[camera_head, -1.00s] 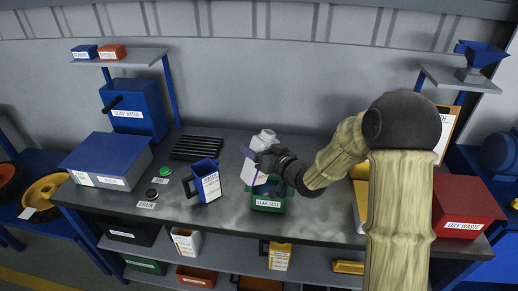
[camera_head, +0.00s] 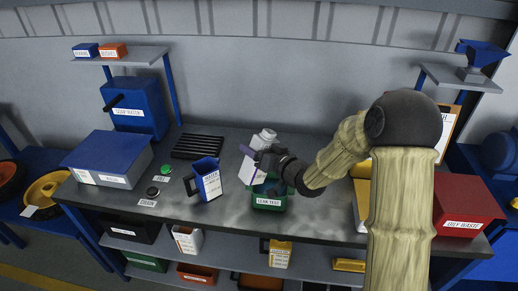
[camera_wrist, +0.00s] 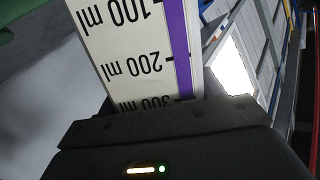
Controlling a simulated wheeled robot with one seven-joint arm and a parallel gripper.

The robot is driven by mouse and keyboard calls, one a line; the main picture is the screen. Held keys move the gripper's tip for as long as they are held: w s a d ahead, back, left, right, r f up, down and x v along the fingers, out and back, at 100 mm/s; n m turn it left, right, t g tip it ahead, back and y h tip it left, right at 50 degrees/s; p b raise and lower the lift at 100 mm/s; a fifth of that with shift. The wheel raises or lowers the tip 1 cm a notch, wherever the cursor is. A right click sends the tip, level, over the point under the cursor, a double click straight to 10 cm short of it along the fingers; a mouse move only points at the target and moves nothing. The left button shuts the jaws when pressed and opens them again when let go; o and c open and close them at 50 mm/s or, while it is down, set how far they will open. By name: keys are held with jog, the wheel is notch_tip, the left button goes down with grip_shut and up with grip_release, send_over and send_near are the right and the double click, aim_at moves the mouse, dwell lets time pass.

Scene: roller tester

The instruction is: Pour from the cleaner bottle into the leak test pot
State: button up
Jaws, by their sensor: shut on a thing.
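My gripper (camera_head: 268,165) is shut on a white bottle (camera_head: 250,170) with a purple stripe, which I take to be the cleaner bottle. It is tilted above the back left of the green leak test pot (camera_head: 269,202). In the wrist view, the bottle (camera_wrist: 135,50) shows an upside-down ml scale, with 300 nearest my gripper. The pot stands on the bench and its label faces front. My gripper hides part of its opening. No stream of liquid can be made out. A white rounded shape (camera_head: 265,136) shows just behind my gripper; I cannot tell whether it belongs to the bottle.
A blue jug (camera_head: 207,180) with a white label stands left of the pot. A black rack (camera_head: 198,146) lies behind it. A yellow item (camera_head: 361,200) is right of the pot, partly behind my arm. A red oily waste bin (camera_head: 467,205) stands at the far right.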

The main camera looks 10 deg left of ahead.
jog(key=shift+s+a, duration=0.15)
jog(key=shift+m+p, duration=0.4)
jog(key=shift+m, duration=0.3)
dwell(0.3)
jog(key=shift+a+f, duration=0.1)
jog(key=shift+s+a, duration=0.15)
jog(key=shift+s, duration=0.15)
jog(key=shift+w+f+m, duration=0.1)
jog(key=shift+w+m, duration=0.05)
jog(key=shift+m, duration=0.35)
jog(key=shift+s+a+f+m+y+p, duration=0.1)
jog(key=shift+s+a+m+y+p, duration=0.1)
jog(key=shift+m+y+p, duration=0.15)
jog(key=shift+s+f+m+p, duration=0.2)
jog(key=shift+f+m+p, duration=0.1)
jog(key=shift+m, duration=0.25)
dwell(1.0)
jog(key=shift+s+a+m, duration=0.1)
jog(key=shift+a+m, duration=0.05)
jog(key=shift+m, duration=0.15)
